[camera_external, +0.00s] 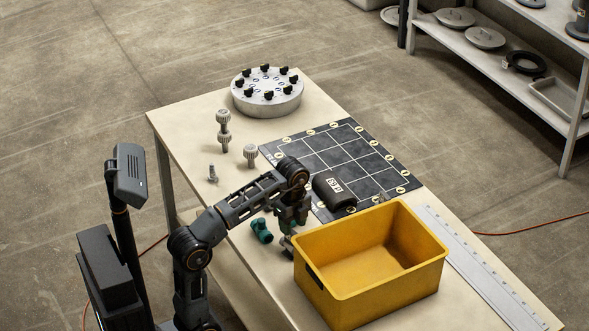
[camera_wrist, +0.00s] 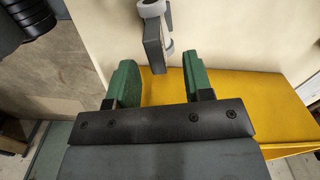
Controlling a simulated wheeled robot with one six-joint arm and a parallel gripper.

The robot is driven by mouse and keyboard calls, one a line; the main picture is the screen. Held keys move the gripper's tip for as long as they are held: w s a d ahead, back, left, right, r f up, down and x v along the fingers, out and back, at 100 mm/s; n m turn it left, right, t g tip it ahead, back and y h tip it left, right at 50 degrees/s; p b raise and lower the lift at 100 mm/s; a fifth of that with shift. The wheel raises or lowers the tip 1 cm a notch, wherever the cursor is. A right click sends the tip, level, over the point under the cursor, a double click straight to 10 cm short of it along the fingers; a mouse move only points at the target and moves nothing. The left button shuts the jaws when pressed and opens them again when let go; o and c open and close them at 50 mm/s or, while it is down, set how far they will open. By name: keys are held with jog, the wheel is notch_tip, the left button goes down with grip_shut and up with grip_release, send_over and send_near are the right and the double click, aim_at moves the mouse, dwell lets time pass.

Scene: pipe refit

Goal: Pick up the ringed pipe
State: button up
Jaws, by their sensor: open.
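My gripper (camera_wrist: 159,76) is open, its two green fingers apart with nothing held between them. In the wrist view a small piece with light grey ring-like parts and a dark flat block (camera_wrist: 153,45) lies just beyond the fingertips, lined up with the gap. I cannot tell for sure that it is the ringed pipe. In the outside view my gripper (camera_external: 291,220) is low over the table, left of the yellow bin. A small dark grey piece (camera_external: 287,245) shows below it, partly hidden.
The yellow bin (camera_external: 420,275) is close on the gripper's right and looks empty. A black gridded mat (camera_external: 375,155) bears a dark cylinder (camera_external: 334,191). Grey ribbed fittings (camera_external: 223,128), a bolt (camera_external: 212,173) and a round metal disc (camera_external: 268,106) stand farther back. A long ruler (camera_external: 480,265) lies at right.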

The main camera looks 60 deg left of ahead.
aim_at(291, 243)
jog(key=f+b, duration=0.4)
jog(key=f, duration=0.1)
jog(key=shift+s+f, duration=0.15)
jog(key=shift+s, duration=0.05)
jog(key=shift+c, duration=0.2)
grip_shut()
